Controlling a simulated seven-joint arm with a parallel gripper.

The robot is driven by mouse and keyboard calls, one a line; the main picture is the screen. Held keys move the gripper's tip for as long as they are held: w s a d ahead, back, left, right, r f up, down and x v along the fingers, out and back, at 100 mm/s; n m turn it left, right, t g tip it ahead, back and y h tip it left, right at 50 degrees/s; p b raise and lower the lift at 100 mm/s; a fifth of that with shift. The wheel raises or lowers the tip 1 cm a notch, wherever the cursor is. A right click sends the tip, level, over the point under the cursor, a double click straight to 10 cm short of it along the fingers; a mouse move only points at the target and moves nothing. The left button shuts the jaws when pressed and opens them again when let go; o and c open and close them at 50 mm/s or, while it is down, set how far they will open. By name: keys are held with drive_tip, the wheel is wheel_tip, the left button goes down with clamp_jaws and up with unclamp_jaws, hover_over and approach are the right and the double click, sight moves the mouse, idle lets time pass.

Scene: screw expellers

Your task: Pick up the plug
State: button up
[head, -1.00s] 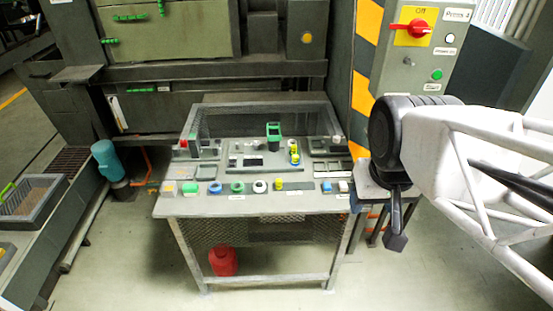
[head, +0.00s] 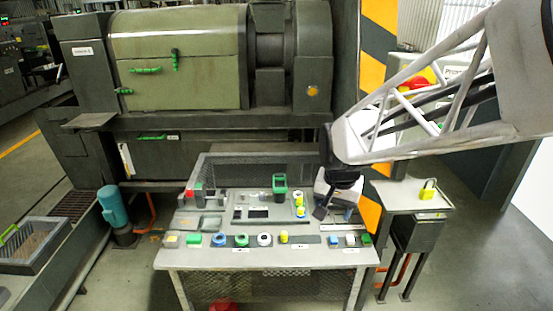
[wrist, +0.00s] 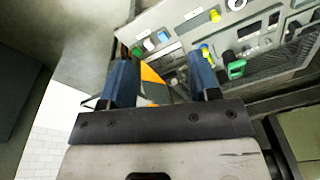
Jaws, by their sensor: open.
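Several small coloured parts sit on the grey workbench (head: 260,259). I cannot tell which part is the plug. My gripper (head: 336,208) is above the right end of the bench, apart from the parts. In the wrist view its two blue fingers (wrist: 162,80) are spread with nothing held between them. The bench and parts show beyond them, at upper right.
A side stand (head: 405,198) with a yellow padlock-like item (head: 427,190) is at the right. The large green press (head: 180,60) stands behind. Floor is open at the right.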

drive_tip(key=w+a+f+m+g, duration=0.1)
drive_tip(key=w+a+f+m, duration=0.3)
drive_tip(key=w+f, duration=0.7)
drive_tip(key=m, duration=0.1)
hover_over(284, 233)
drive_tip(key=shift+g, duration=0.3)
drive_tip(key=f, duration=1.1)
drive_tip(key=shift+d, duration=0.25)
drive_tip(key=shift+f, duration=0.15)
drive_tip(key=shift+f, duration=1.2)
drive_tip(key=shift+f, duration=0.1)
drive_tip(key=shift+a+f, duration=0.15)
drive_tip(key=shift+f, duration=2.35)
